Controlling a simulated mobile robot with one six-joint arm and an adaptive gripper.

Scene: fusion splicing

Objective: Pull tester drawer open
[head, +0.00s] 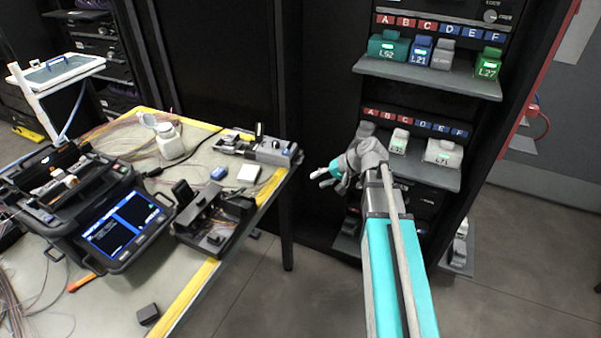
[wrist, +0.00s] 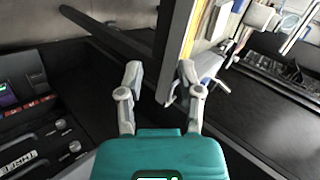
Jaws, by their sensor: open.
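My gripper (head: 320,178) is in front of the dark rack in the head view, its fingers pointing left toward the workbench. In the wrist view, its two grey fingers (wrist: 160,80) stand wide apart with nothing held between them. A dark panel (wrist: 35,140) with knobs, white lettering and part of a lit screen shows at the lower left of the wrist view, apart from the fingers. I cannot tell whether it is the tester drawer. In the head view, my arm and gripper hide part of the rack's lower front, and no open drawer is clear.
A workbench (head: 190,290) with a yellow edge stands left, holding a splicer (head: 85,205) and a white bottle (head: 170,142). Two rack shelves (head: 430,78) (head: 432,174) jut out with coloured labelled modules. Floor (head: 510,270) is clear at the lower right.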

